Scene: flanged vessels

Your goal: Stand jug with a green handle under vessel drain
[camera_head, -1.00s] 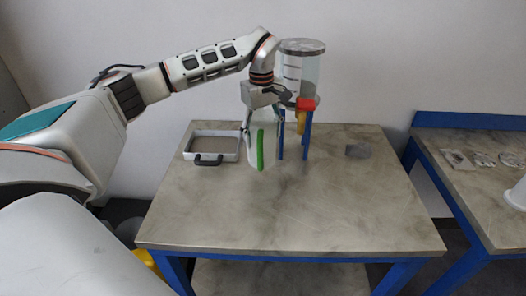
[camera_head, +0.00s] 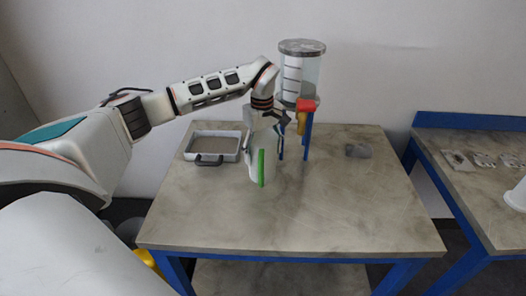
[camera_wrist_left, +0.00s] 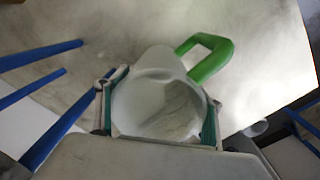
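The white jug with a green handle (camera_head: 256,168) is in my left gripper (camera_head: 262,138), in front of the vessel stand and a little left of the drain. Its green handle faces me. In the left wrist view I look into the open mouth of the jug (camera_wrist_left: 160,100), with a finger against each side. I cannot tell whether its base touches the table. The clear vessel (camera_head: 301,72) stands on blue legs (camera_head: 307,140). Its brass drain (camera_head: 301,122) hangs below a red valve part (camera_head: 308,104). My right gripper is not in view.
A shallow tray with a dark handle (camera_head: 213,160) sits left of the jug on the table (camera_head: 300,215). A small grey block (camera_head: 358,151) lies right of the stand. The table's front and right are clear. Another blue-framed table (camera_head: 470,190) stands at right.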

